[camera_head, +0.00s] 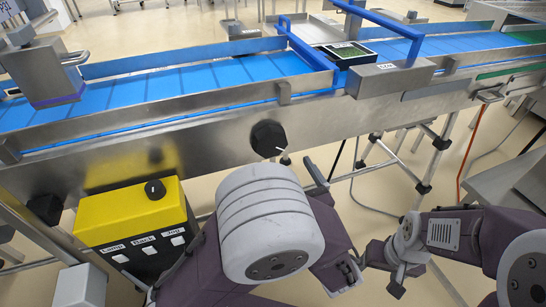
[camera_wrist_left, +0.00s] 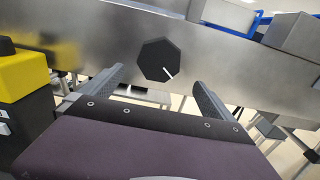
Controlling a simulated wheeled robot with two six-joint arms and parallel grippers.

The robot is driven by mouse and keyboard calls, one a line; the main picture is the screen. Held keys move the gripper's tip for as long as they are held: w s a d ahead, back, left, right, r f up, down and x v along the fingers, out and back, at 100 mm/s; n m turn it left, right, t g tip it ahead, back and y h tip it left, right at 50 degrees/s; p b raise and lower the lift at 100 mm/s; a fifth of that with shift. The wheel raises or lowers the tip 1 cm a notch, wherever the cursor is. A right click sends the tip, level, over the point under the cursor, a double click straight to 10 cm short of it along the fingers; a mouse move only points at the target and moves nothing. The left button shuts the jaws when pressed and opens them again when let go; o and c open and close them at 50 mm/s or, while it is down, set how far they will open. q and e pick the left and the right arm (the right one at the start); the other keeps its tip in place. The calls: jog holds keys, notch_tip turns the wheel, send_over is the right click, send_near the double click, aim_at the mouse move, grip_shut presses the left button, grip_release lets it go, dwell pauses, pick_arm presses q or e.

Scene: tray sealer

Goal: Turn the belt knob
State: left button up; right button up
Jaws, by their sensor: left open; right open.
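The belt knob (camera_head: 268,138) is a black, many-sided knob with a white pointer line, on the steel side of the conveyor. The line points to the lower right. In the left wrist view the knob (camera_wrist_left: 158,60) lies ahead, between and beyond the fingertips of my left gripper (camera_wrist_left: 157,78). That gripper is open and empty, with no contact visible. In the head view my own white wrist joint hides most of it. My right gripper (camera_head: 380,274) is low at the right, away from the knob, open, with nothing seen in it.
A yellow control box (camera_head: 130,212) with a black knob and labelled buttons stands left of the knob. Above run the blue belt (camera_head: 200,80) and blue guard bars (camera_head: 306,45). A dark tray (camera_head: 347,52) sits on the belt. A grey box (camera_head: 390,77) juts out at the upper right.

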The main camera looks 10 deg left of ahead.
aim_at(272, 147)
pick_arm(q)
jog(key=b+x, duration=0.2)
jog(key=x, duration=0.7)
jog(key=shift+a, duration=0.1)
jog(key=c, duration=1.1)
